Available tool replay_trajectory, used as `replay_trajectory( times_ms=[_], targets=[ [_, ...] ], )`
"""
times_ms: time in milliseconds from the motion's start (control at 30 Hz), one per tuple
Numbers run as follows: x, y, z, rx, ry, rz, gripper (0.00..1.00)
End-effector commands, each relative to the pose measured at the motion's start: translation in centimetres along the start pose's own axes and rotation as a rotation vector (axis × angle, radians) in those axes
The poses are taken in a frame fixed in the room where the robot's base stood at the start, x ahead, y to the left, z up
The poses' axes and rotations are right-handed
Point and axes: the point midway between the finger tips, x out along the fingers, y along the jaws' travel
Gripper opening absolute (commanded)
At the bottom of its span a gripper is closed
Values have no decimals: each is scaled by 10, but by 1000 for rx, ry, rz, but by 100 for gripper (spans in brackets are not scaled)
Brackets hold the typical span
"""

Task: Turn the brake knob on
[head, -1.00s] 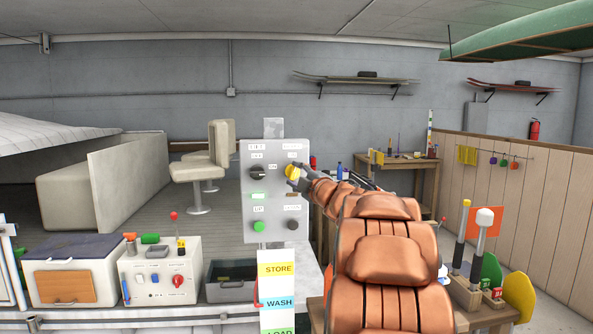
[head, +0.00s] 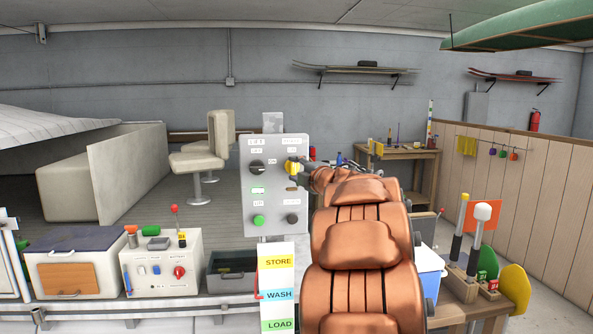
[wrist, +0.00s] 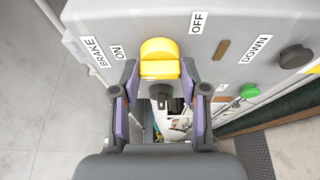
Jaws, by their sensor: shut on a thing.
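The brake knob (head: 291,167) is yellow and sits on the upper right of a grey control panel (head: 257,225). In the wrist view the knob (wrist: 160,51) is between my two fingertips, its raised grip across the gap. My gripper (wrist: 160,72) has purple-sided dark fingers and is shut on the knob. The ON label (wrist: 118,52) is left of the knob and the OFF label (wrist: 198,22) is above right, with BRAKE (wrist: 93,51) farther left. In the head view my gripper (head: 299,170) partly hides the knob.
A black knob (head: 257,168), a green button (head: 258,220) and a dark button (head: 292,218) share the panel. A STORE/WASH/LOAD sign (head: 278,292) hangs below. A white switch box (head: 160,270) stands left. A workbench (head: 405,154) stands behind right.

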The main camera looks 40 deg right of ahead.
Motion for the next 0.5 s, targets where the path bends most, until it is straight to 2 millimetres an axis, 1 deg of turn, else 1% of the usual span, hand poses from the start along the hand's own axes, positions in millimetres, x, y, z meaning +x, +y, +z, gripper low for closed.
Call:
replay_trajectory(
  times_ms=[67, 100, 333, 500],
  targets=[
    [0, -1, -1, -2, 2, -2, 9],
    [0, -1, -1, -2, 2, -2, 45],
    [0, 0, 0, -1, 1, -1, 69],
    [0, 0, 0, -1, 0, 0, 69]
  ],
)
